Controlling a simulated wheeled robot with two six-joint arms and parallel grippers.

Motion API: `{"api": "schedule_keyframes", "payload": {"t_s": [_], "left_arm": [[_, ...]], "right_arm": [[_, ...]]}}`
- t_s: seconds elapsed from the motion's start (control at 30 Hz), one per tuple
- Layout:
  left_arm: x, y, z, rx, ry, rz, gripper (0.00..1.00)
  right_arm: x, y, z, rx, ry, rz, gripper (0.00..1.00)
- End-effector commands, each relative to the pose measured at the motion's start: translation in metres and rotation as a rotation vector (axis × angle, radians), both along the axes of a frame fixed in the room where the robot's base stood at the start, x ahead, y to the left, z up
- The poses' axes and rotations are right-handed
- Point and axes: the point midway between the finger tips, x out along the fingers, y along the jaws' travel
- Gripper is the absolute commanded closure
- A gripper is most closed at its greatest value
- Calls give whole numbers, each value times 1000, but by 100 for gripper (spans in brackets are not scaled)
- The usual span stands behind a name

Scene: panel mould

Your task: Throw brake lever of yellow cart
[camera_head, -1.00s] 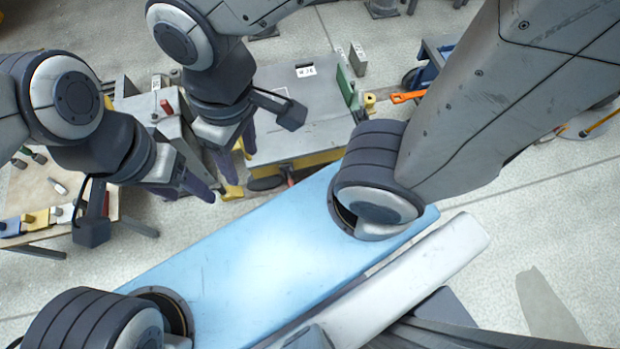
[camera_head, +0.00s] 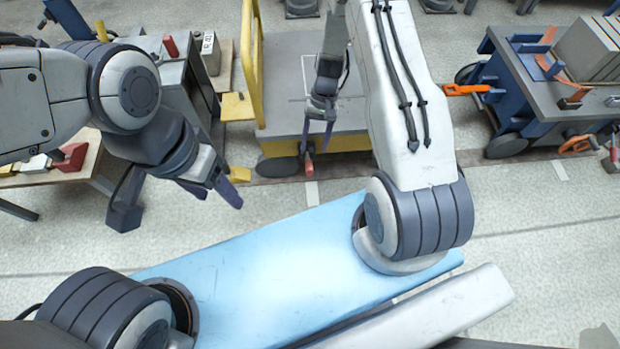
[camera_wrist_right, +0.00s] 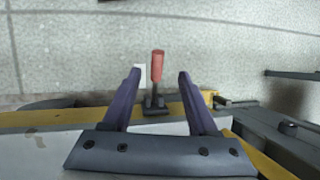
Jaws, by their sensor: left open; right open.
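The yellow cart (camera_head: 263,118) stands beyond my body in the head view, with a grey top and a yellow push frame. Its brake lever (camera_head: 308,163), with a red grip, sticks out at the cart's near edge. My right gripper (camera_head: 318,138) is open above that edge, just behind the lever in the head picture. In the right wrist view, the lever's red grip (camera_wrist_right: 157,66) shows between the two open purple fingers (camera_wrist_right: 158,88), seemingly beyond their tips; contact is not visible. My left gripper (camera_head: 217,193) is open and empty, left of the cart over the floor.
A blue cart (camera_head: 517,115) with orange clamps and grey plates stands to the right. A grey cabinet (camera_head: 170,85) and a wooden table (camera_head: 95,160) with coloured pieces stand at the left.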

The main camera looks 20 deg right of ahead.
Motion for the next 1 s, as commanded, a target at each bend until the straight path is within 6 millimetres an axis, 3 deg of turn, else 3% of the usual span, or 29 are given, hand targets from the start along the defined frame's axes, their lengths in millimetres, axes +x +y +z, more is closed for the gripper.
{"api": "schedule_keyframes", "payload": {"t_s": [0.6,1.0], "left_arm": [[0,0,-33,-1,-1,0,38],[0,0,-36,0,0,0,38]], "right_arm": [[-28,23,-92,1,7,-9,40],[-32,27,-103,2,4,-10,40]]}}
